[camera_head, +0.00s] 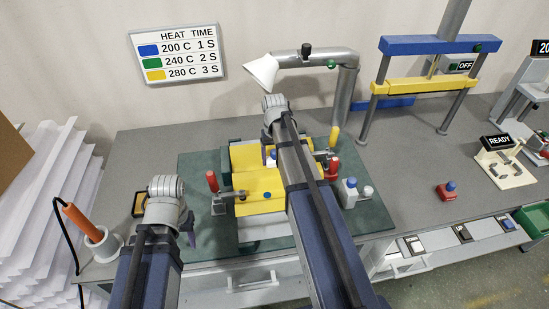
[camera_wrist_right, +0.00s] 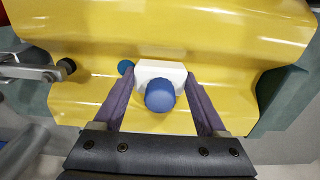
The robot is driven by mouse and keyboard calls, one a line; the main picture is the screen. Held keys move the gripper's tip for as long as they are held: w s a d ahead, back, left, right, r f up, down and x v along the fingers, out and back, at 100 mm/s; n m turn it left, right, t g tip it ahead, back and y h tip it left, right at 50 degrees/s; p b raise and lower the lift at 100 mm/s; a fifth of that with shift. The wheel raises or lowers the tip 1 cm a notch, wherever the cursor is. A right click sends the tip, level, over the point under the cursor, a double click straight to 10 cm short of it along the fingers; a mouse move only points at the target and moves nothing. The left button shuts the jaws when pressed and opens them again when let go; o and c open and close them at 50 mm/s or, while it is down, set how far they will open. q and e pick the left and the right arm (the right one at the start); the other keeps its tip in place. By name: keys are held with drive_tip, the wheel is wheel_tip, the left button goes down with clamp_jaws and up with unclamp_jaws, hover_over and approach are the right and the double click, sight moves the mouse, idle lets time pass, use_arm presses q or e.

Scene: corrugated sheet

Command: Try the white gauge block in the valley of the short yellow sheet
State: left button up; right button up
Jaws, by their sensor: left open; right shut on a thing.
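My right gripper (camera_wrist_right: 160,84) is shut on the white gauge block (camera_wrist_right: 150,67), which has a blue round knob (camera_wrist_right: 160,95) facing the camera. The block is over the valley area of the sheet; I cannot tell whether it touches. In the head view, the block (camera_head: 271,160) is partly hidden by my right arm. My left gripper (camera_head: 188,236) is open and empty, left of the sheet near the bench front.
Red-handled clamps stand left (camera_head: 212,182) and right (camera_head: 333,165) of the sheet. A white bottle-like block with a blue top (camera_head: 348,192) stands to the right. A red block (camera_head: 446,191) sits farther right. A press (camera_head: 425,85) and a lamp-like pipe (camera_head: 315,58) stand behind.

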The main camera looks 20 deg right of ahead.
use_arm(q)
drive_tip(key=shift+f, duration=0.2)
use_arm(e)
drive_tip(key=shift+f, duration=0.15)
drive_tip(key=o, duration=1.3)
wheel_tip(320, 180, up, 8)
drive_tip(key=p, duration=0.7)
use_arm(q)
wheel_tip(320, 180, up, 8)
use_arm(e)
drive_tip(key=shift+f, duration=0.1)
use_arm(q)
drive_tip(key=shift+f, duration=0.1)
